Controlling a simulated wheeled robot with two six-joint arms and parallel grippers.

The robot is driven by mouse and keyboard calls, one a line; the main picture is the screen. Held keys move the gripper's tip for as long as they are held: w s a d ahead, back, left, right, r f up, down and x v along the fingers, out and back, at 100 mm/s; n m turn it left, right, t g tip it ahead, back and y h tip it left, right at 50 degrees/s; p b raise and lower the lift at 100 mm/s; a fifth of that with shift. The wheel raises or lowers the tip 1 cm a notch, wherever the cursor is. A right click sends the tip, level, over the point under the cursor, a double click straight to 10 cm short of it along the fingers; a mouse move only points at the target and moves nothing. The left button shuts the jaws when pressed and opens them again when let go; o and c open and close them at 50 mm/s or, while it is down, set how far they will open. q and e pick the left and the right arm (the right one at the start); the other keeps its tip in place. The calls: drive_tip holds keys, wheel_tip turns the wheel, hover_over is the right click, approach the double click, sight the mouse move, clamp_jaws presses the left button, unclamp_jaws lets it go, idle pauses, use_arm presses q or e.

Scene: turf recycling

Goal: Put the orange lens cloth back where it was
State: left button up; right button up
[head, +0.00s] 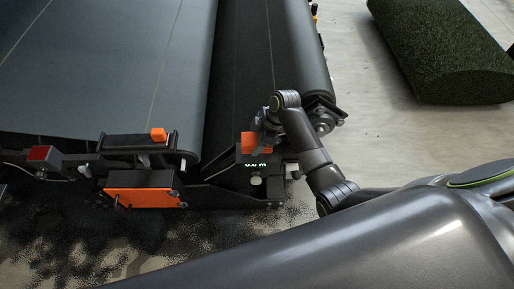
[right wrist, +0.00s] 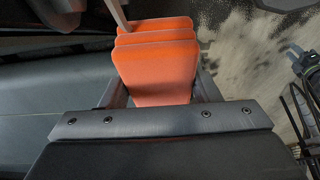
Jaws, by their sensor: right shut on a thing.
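The orange lens cloth (right wrist: 155,70) looks like a folded, layered orange pad in the right wrist view. It sits between the fingers of my right gripper (right wrist: 160,92), which is shut on it. In the head view the orange cloth (head: 251,138) shows as a small orange patch at my right gripper (head: 262,136), just above a black box with a lit green readout (head: 256,164). I cannot tell whether the cloth touches the box. My left gripper is not in view.
A large dark roller (head: 296,50) and a belt (head: 110,60) lie behind. A turf roll (head: 440,55) lies at upper right. Dark granules cover the floor in front.

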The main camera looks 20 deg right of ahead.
drive_tip(key=shift+f, duration=2.2)
drive_tip(key=shift+f, duration=0.1)
drive_tip(key=o, duration=1)
drive_tip(key=shift+c, duration=0.2)
drive_tip(key=v, duration=1.2)
